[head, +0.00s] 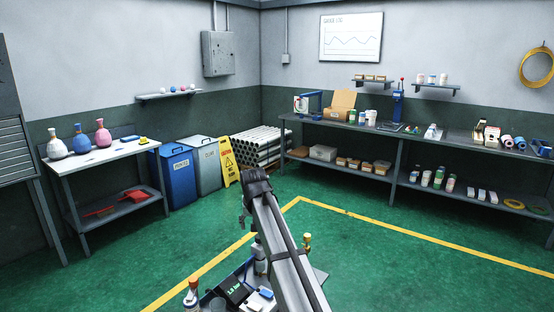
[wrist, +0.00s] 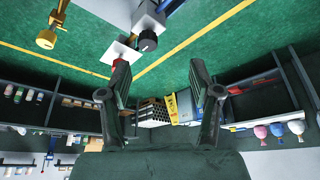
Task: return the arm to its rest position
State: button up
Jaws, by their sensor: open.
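My arm (head: 285,245) rises from the bottom middle of the head view, and its dark upper end stands in front of the pallet of tubes. My gripper (wrist: 160,70) shows in the wrist view with its two dark fingers spread wide apart. Nothing is between the fingers; only floor and distant things show past them. The wrist view is seen upside down, with the floor at the top.
A small platform close to my arm carries a device with a green display (head: 236,290) and a bottle (head: 191,296). A workbench (head: 100,153) stands left, long shelving (head: 393,185) right. Bins and a yellow sign (head: 229,169) stand behind. The green floor (head: 390,270) is clear.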

jog(key=s+d+f+g, duration=0.1)
jog(key=s+d+f, duration=0.6)
jog(key=s+f, duration=0.3)
jog(key=s+d+f+m+g, duration=0.1)
jog(key=s+d+f, duration=0.6)
jog(key=f, duration=0.4)
jog(key=s+d+f+g, duration=0.1)
jog(key=s+d+f, duration=0.6)
jog(key=s+f, duration=0.3)
jog(key=s+d+f+g, duration=0.1)
jog(key=s+f+g, duration=0.1)
jog(key=s+f, duration=0.6)
jog(key=s+d+f+g, duration=0.1)
jog(key=s+f+g, duration=0.2)
jog(key=s+f, duration=0.5)
jog(key=s+d+f+g, duration=0.1)
jog(key=s+f+g, duration=0.2)
jog(key=s+f, duration=0.5)
jog(key=s, duration=1.3)
jog(key=shift+s+d+m+h, duration=0.15)
jog(key=shift+d+m+h, duration=0.15)
jog(key=shift+d+m, duration=0.1)
